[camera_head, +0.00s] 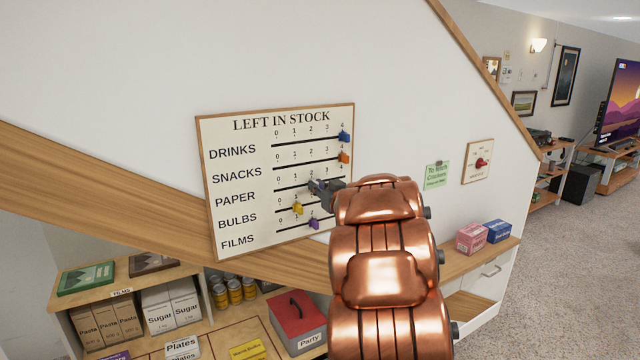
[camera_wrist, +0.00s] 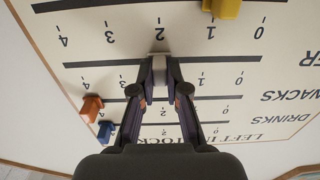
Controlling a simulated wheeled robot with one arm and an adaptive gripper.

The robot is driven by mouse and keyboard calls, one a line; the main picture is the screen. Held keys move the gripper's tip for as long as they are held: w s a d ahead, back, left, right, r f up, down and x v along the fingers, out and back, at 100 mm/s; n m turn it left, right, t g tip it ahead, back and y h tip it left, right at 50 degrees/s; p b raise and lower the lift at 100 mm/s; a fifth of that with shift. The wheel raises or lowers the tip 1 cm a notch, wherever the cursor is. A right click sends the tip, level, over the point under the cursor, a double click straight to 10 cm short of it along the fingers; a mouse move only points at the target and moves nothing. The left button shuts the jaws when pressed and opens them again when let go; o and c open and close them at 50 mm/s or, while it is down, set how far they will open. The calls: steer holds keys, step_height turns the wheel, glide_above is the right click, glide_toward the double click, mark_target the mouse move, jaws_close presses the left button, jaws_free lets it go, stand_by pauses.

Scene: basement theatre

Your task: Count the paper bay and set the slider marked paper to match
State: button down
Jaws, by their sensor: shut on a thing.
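The LEFT IN STOCK board (camera_head: 240,160) hangs on the sloped white wall, with slotted rows for drinks, snacks, paper, bulbs and films. My gripper (camera_head: 316,186) is at the paper row. In the wrist view, upside down, my gripper (camera_wrist: 160,72) is shut on a pale grey paper slider (camera_wrist: 159,62). The blue drinks slider (camera_head: 344,137) and orange snacks slider (camera_head: 344,157) are at 4. The yellow bulbs slider (camera_head: 297,208) is near 1, and the purple films slider (camera_head: 314,224) near 2.
Below are shelves with pasta (camera_head: 110,325), sugar (camera_head: 170,305), cans (camera_head: 235,290), plates packs (camera_head: 182,346) and a red party box (camera_head: 297,318). A FILMS label shows; I cannot make out a paper bay label. Pink (camera_head: 472,238) and blue (camera_head: 497,231) boxes stand right of my arm.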

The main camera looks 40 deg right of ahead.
steer(key=c, duration=1.2)
jaws_free()
steer(key=shift+a, duration=0.1)
steer(key=shift+o, duration=0.2)
steer(key=shift+s, duration=0.1)
steer(key=v, duration=1.1)
steer(key=shift+s, duration=0.4)
steer(key=shift+a, duration=0.1)
